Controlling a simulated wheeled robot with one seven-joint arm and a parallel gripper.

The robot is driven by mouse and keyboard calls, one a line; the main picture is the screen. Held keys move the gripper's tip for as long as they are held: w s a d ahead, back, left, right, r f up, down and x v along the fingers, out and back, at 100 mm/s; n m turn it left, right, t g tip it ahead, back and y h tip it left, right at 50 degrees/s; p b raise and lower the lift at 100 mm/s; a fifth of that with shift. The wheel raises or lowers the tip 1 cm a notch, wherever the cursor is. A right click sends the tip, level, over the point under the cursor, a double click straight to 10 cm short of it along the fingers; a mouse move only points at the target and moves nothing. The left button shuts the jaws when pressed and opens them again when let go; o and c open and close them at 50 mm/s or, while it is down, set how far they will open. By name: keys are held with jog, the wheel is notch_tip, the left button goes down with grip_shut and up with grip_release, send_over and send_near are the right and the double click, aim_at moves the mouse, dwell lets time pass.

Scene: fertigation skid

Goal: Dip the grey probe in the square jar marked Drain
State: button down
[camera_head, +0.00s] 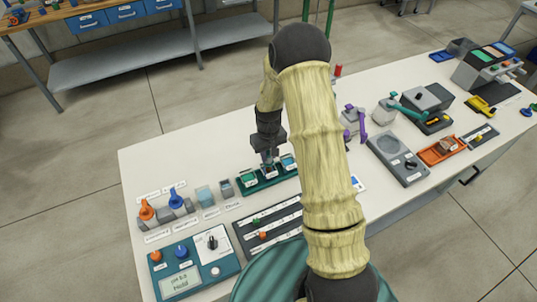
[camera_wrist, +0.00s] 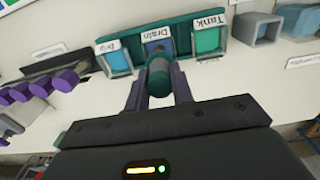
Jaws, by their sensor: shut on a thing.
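My gripper (camera_head: 268,158) is shut on a probe with a grey upper part and a dark teal body; the probe (camera_wrist: 158,78) shows between the fingers in the wrist view. It points down at the middle square jar marked Drain (camera_wrist: 157,47), in a teal rack (camera_wrist: 184,35). The probe overlaps that jar in the picture; its lower end is hidden, so I cannot tell whether it is inside. The jar marked Tank (camera_wrist: 208,41) and the jar marked Drip (camera_wrist: 117,62) flank Drain. In the head view the rack (camera_head: 243,186) lies under my gripper.
An orange probe (camera_head: 146,210) and a blue probe (camera_head: 175,197) stand in holders at the left, beside a light blue block (camera_head: 204,195) and a grey holder (camera_head: 226,188). A meter panel (camera_head: 195,265) lies in front. Purple-handled parts (camera_head: 352,122) stand to the right.

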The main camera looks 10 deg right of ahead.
jog(key=shift+r+p, duration=2.2)
jog(key=shift+r, duration=1.2)
jog(key=shift+w, duration=0.1)
